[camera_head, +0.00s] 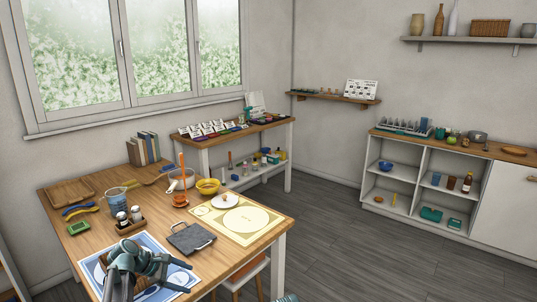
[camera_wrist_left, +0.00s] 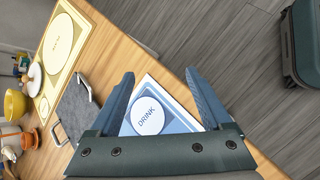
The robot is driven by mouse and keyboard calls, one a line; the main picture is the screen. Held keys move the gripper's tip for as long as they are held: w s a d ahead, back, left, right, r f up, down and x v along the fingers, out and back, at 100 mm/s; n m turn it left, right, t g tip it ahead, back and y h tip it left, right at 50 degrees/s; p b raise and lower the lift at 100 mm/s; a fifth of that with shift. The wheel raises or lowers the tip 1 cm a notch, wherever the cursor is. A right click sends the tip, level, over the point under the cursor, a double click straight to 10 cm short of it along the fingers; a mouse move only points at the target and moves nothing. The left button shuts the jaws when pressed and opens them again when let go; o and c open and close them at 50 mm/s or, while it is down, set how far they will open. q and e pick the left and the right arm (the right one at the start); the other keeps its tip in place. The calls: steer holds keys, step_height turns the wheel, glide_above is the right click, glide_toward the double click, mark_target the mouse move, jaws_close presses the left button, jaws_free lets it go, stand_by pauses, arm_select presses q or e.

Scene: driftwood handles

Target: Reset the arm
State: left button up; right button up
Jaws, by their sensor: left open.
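My left arm comes in from the bottom left of the head view. Its teal-grey gripper (camera_head: 188,275) is over the blue-and-white place mat (camera_head: 152,246) at the table's near edge. In the left wrist view the gripper (camera_wrist_left: 160,76) is open, its two fingers wide apart with nothing between them. Beyond the fingers lies the mat, with a white circle marked DRINK (camera_wrist_left: 147,116). Parts of the mat are hidden by the arm and gripper. I cannot make out my right gripper in either view.
On the wooden table (camera_head: 100,238), a grey slab with handles (camera_head: 191,238) lies near the gripper. Beyond it are a yellow mat (camera_head: 258,229), a yellow bowl (camera_head: 207,187), a blue cup (camera_head: 116,199) and shakers on a stand (camera_head: 130,228). Open floor (camera_head: 375,245) lies right of the table.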

arm_select(q)
steer(key=s+d+f+m+g+y+b, duration=0.1)
steer(key=s+d+f+m+g, duration=0.1)
steer(key=s+d+f+m, duration=0.35)
steer(key=s+d+f+m+g+y+b, duration=0.2)
steer(key=s+d+m, duration=0.3)
steer(key=d, duration=0.4)
steer(key=s+d+f+m+y+b, duration=0.2)
steer(key=s+d+f+m+y, duration=0.1)
steer(key=s+m, duration=0.4)
steer(key=s+d+f+m+y+b, duration=0.1)
steer(key=s+d+f+m+y, duration=0.2)
steer(key=s, duration=0.5)
step_height(320, 180, up, 18)
steer(key=p, duration=1.7)
steer(key=shift+d+m+g+h, duration=0.3)
steer(key=shift+d+m+g, duration=0.1)
steer(key=shift+m, duration=0.05)
